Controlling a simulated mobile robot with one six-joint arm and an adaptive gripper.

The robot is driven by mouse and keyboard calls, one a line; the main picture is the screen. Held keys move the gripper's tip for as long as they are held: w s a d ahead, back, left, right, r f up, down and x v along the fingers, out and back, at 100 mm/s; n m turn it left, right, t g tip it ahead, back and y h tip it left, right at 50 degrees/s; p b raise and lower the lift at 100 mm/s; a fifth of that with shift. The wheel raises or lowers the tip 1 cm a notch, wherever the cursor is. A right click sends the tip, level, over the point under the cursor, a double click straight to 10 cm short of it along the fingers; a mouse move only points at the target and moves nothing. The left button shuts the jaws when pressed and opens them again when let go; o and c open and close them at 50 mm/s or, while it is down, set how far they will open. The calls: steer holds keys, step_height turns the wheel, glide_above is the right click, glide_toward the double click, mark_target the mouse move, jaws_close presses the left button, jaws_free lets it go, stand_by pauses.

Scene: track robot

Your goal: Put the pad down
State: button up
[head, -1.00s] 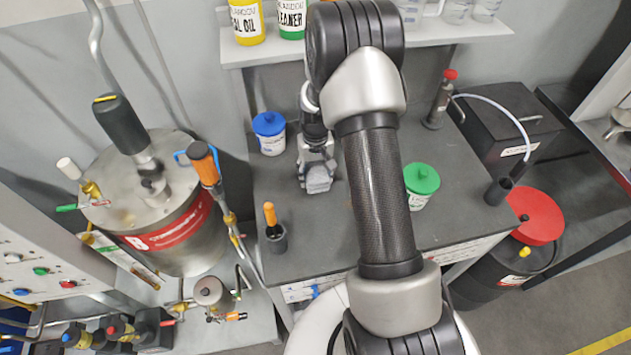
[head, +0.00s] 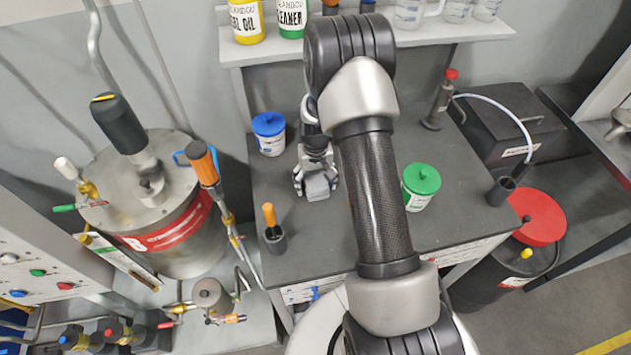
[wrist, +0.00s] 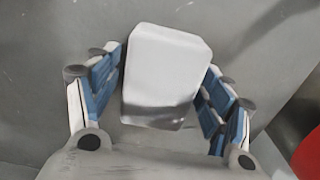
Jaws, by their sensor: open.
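The pad (head: 317,185) is a small light-grey block on the dark grey bench top (head: 350,240), left of my arm's carbon link. It also shows in the wrist view (wrist: 163,75), slightly tilted in the picture, between my fingers. My gripper (head: 316,180) is open around the pad. In the wrist view both blue-padded fingers (wrist: 160,95) stand on either side of it, with a narrow gap on the right; the left finger is very close, and I cannot tell if it touches. The pad's underside is hidden.
A blue-lidded jar (head: 269,135) stands left of my gripper, and a cup with an orange-handled tool (head: 274,238) stands at front left. A green-lidded jar (head: 420,187) is to the right. A shelf (head: 470,33) with bottles overhangs the back.

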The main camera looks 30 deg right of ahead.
steer(key=s+a+r+t+p, duration=0.1)
steer(key=a+r, duration=0.1)
steer(key=r, duration=1)
steer(key=s+a+r+p, duration=0.1)
steer(key=a+r+p, duration=0.1)
steer(key=r, duration=0.9)
steer(key=s+a+r+n+t, duration=0.1)
steer(key=s+a+r, duration=0.3)
steer(key=s+r, duration=0.3)
steer(key=s+a+r+n+t, duration=0.1)
steer(key=s+a+r, duration=0.3)
steer(key=s+r, duration=0.35)
steer(key=s+a+n+t, duration=0.1)
steer(key=s+a, duration=0.1)
steer(key=s, duration=0.7)
steer(key=shift+s+t, duration=0.2)
steer(key=shift+t, duration=0.1)
steer(key=shift+a+f, duration=0.1)
steer(key=shift+f, duration=0.05)
